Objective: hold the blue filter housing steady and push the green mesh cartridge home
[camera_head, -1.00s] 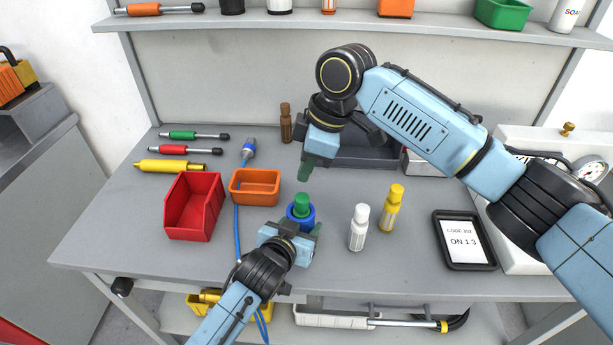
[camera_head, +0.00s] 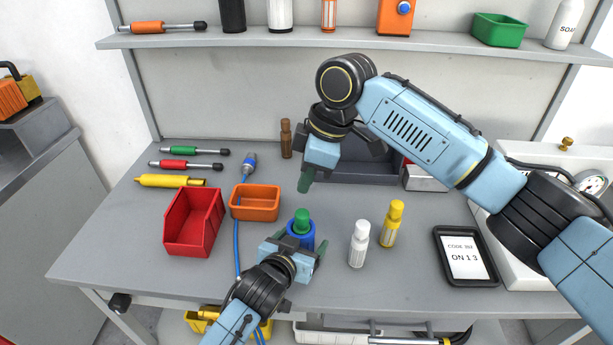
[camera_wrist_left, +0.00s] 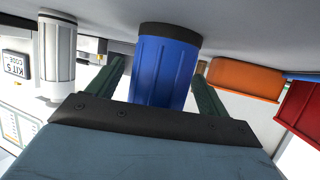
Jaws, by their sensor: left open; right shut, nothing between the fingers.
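The blue filter housing (camera_head: 308,241) stands upright on the bench, its lower part partly hidden by my left gripper. The green mesh cartridge (camera_head: 302,221) sticks up out of the housing's top. My left gripper (camera_head: 306,254) is open, with its fingers on either side of the housing. In the left wrist view the ribbed blue housing (camera_wrist_left: 166,70) stands between the two green fingers, with gaps visible beside it. My right gripper (camera_head: 305,181) is shut and empty, pointing down above the bench, behind and above the cartridge and apart from it.
White (camera_head: 359,244) and yellow (camera_head: 392,224) bottles stand right of the housing. An orange bin (camera_head: 255,203) and a red bin (camera_head: 193,223) stand to the left. A tablet (camera_head: 466,257) lies at right. A dark grey tray (camera_head: 365,170) sits behind my right gripper.

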